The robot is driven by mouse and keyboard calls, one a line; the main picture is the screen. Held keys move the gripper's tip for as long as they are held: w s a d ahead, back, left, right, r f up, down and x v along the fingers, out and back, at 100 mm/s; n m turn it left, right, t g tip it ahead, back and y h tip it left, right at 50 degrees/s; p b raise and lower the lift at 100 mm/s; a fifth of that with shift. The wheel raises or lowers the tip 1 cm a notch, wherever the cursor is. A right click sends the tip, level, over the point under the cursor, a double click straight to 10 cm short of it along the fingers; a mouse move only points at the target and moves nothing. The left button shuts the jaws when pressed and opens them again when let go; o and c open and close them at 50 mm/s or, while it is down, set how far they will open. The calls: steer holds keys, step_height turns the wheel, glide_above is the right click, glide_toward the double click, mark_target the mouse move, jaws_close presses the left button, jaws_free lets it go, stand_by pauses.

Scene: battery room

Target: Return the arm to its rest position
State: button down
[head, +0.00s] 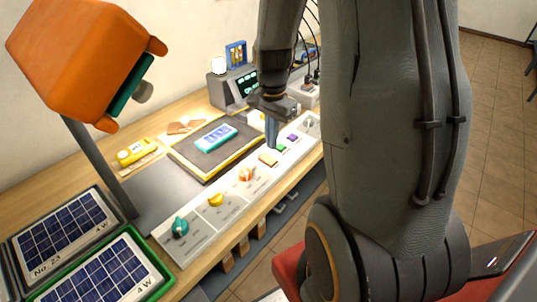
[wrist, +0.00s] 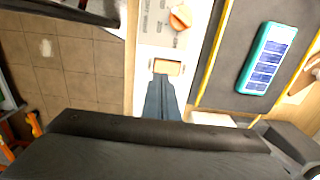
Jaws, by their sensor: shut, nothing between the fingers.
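My gripper (head: 272,138) is shut and empty, pointing down just above the white control panel (head: 201,231) along the bench's front edge. Its closed fingers (wrist: 161,92) also show in the wrist view, with their tips close to a tan button (wrist: 167,67). In the head view this tan button (head: 268,160) is left of the fingers. I cannot tell whether the fingers touch the panel. My dark grey arm fills the right half of the head view and hides part of the bench.
A teal device (head: 216,137) lies on a yellow-edged dark mat (head: 205,168). The panel carries an orange knob (head: 247,175), a yellow knob (head: 216,199) and a teal knob (head: 180,227). Solar panels (head: 62,228) lie front left. An orange lamp-like head (head: 85,60) overhangs the left.

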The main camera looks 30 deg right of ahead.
steer(key=shift+r+p, duration=0.5)
steer(key=shift+r, duration=0.3)
steer(key=s+a+f+n+t+b, duration=0.1)
steer(key=s+a+n+b, duration=0.6)
steer(key=a+n, duration=0.6)
steer(key=shift+s+f+n, duration=0.15)
steer(key=shift+s+n, duration=0.1)
steer(key=shift+n, duration=0.25)
